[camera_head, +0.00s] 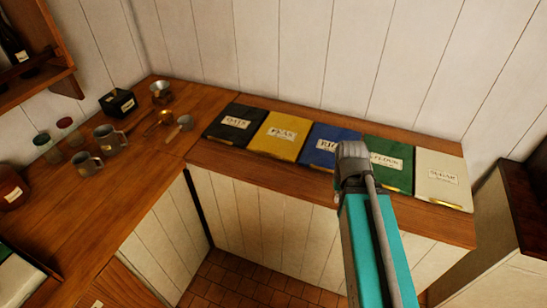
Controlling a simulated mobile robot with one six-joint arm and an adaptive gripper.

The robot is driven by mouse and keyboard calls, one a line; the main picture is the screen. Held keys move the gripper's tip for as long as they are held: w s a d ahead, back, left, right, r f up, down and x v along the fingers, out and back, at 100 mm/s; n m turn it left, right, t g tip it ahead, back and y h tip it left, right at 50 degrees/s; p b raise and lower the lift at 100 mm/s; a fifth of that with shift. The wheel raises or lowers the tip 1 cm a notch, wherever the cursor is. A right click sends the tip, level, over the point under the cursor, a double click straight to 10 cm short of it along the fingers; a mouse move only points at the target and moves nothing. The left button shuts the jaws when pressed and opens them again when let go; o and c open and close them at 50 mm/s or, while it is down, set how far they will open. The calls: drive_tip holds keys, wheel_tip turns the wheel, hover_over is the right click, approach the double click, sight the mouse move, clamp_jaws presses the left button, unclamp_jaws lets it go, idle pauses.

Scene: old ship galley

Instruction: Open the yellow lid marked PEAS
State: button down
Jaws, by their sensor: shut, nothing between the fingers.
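The yellow lid marked PEAS (278,133) lies closed and flat in the wooden counter along the back wall. It is second from the left in a row of coloured lids, between a black lid (236,123) and a blue lid (328,145). Its label faces up and a brass-coloured strip runs along its front edge. My arm reaches up from the bottom right. My gripper (352,153) is shut and empty, in front of the blue lid and to the right of the yellow one.
A green lid (389,163) and a white lid marked SUGAR (443,180) continue the row to the right. Metal mugs (110,138), a black box (118,103) and small metal vessels stand on the left counter. A dark wooden cabinet (528,205) stands at the right.

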drive_tip(key=shift+a, duration=0.35)
drive_tip(key=shift+a, duration=0.1)
drive_tip(key=w+a+f+n+t+h+b, duration=0.1)
drive_tip(key=w+a+f+n+t+b, duration=0.1)
drive_tip(key=w+a+n+b, duration=0.1)
drive_tip(key=w+a+f+n+t+h+b, duration=0.2)
drive_tip(key=w+a+f+n+b, duration=0.1)
drive_tip(key=n, duration=0.5)
drive_tip(key=w+a+f+n+t+h+b, duration=0.2)
drive_tip(key=w+a+n+b, duration=0.1)
drive_tip(key=w+n+b, duration=0.2)
drive_tip(key=shift+a+f+n+b, duration=0.15)
drive_tip(key=shift+a+n+b, duration=0.1)
drive_tip(key=shift+n+b, duration=0.15)
drive_tip(key=w+a+n+t+b, duration=0.1)
drive_tip(key=a+n, duration=0.1)
drive_tip(key=w+a+n+t+b, duration=0.1)
drive_tip(key=a+n, duration=0.1)
drive_tip(key=a+n+t+b, duration=0.1)
drive_tip(key=a+n+b, duration=0.1)
drive_tip(key=a+n, duration=0.1)
drive_tip(key=shift+w+f+t+h, duration=0.25)
drive_tip(key=shift+w+t+h, duration=0.05)
drive_tip(key=shift+w, duration=0.1)
drive_tip(key=w+a+n+t+y+b, duration=0.1)
drive_tip(key=a+n+t+b, duration=0.2)
drive_tip(key=a+n, duration=0.5)
drive_tip(key=shift+a+r+n+t, duration=0.3)
drive_tip(key=shift+a+r+t, duration=0.1)
